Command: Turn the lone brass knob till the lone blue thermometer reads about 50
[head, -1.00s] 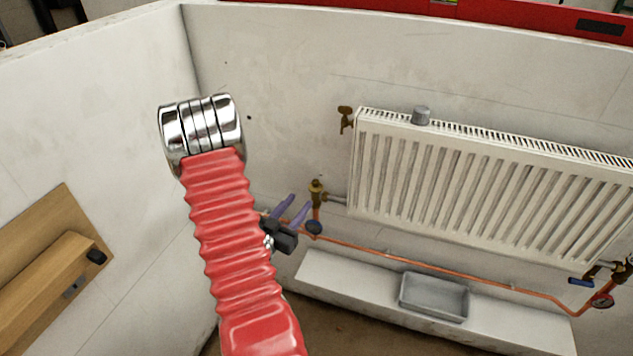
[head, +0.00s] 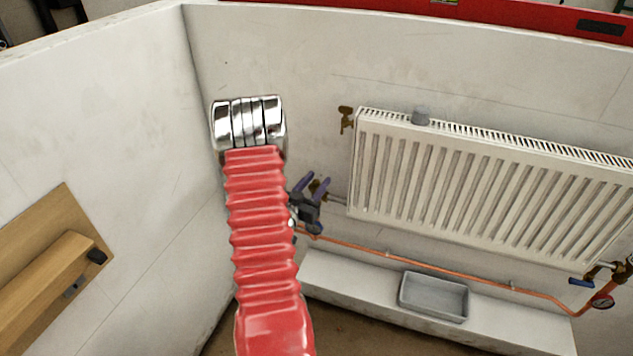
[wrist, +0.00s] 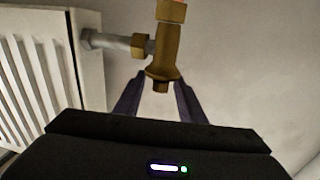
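A brass valve (wrist: 167,45) with a flanged brass end (wrist: 160,75) stands at the radiator's lower left pipe. I take that end to be the knob. In the head view the brass (head: 316,188) shows only partly behind my gripper (head: 315,183). The gripper's purple fingers are open. In the wrist view the fingertips (wrist: 159,80) lie on either side of the flanged end in the picture; whether they touch it I cannot tell. No blue thermometer shows clearly.
The white radiator (head: 480,190) hangs on the wall, with another brass fitting (head: 346,119) at its top left. A copper pipe (head: 430,265) runs below. A grey tray (head: 433,296) sits on the ledge. A wooden board (head: 50,260) is at the left.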

